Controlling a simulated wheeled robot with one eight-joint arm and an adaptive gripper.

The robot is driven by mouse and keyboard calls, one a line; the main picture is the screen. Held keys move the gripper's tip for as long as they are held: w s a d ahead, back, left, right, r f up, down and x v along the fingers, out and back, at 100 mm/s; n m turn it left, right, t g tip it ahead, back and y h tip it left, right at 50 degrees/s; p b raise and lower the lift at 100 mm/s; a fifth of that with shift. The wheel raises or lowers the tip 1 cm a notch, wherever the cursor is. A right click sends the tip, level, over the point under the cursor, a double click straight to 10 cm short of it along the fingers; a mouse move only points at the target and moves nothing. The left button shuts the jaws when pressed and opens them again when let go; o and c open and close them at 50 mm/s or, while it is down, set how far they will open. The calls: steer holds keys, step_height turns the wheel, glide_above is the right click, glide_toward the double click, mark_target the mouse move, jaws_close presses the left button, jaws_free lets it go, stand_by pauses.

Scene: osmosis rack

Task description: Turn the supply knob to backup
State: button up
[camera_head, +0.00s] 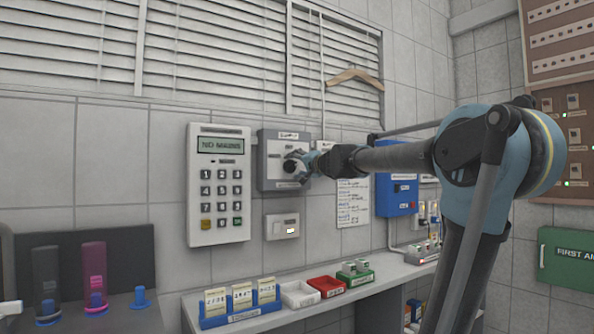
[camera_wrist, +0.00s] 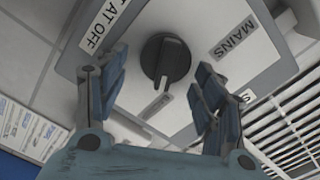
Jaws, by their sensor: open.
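The supply knob is a round black knob (camera_wrist: 166,58) on a grey wall box (camera_head: 269,172). In the head view the knob (camera_head: 290,166) is partly covered by my gripper (camera_head: 297,164). A MAINS label (camera_wrist: 235,38) is right of the knob. I cannot make out a backup label. My gripper (camera_wrist: 160,74) is open, with a finger on each side of the knob and gaps visible; I see no contact.
A keypad panel (camera_head: 219,188) reading NO MAINS hangs left of the box. A small switch plate (camera_head: 282,226) is below it, and a blue box (camera_head: 396,194) is to the right. The shelf (camera_head: 372,287) below holds a blue card rack (camera_head: 240,315) and small trays.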

steer(key=v, duration=1.1)
steer(key=shift+d, duration=0.2)
steer(key=shift+s, duration=0.1)
steer(key=s+d+f+n+g+h, duration=0.1)
steer(key=s+f+n+g, duration=0.3)
steer(key=f, duration=0.6)
steer(key=s+f+g+h, duration=0.1)
steer(key=s+f, duration=0.6)
steer(key=f, duration=0.4)
steer(key=s+d+f+n+g+h, duration=0.1)
steer(key=s+f+n+g, duration=0.3)
steer(key=f, duration=0.6)
steer(key=s+d+f+g+h, duration=0.1)
steer(key=s+d+f+h, duration=0.1)
steer(key=s+d+f, duration=0.3)
steer(key=s+d+f+m+g+h, duration=0.1)
steer(key=s+d+f, duration=0.3)
steer(key=f, duration=0.6)
steer(key=s+d+f+m+g+h, duration=0.1)
steer(key=s+d+f+h, duration=0.3)
steer(key=s+f, duration=0.3)
steer(key=shift+s+d+f+g, duration=0.4)
steer(key=shift+s+d, duration=0.1)
steer(key=shift+d, duration=0.35)
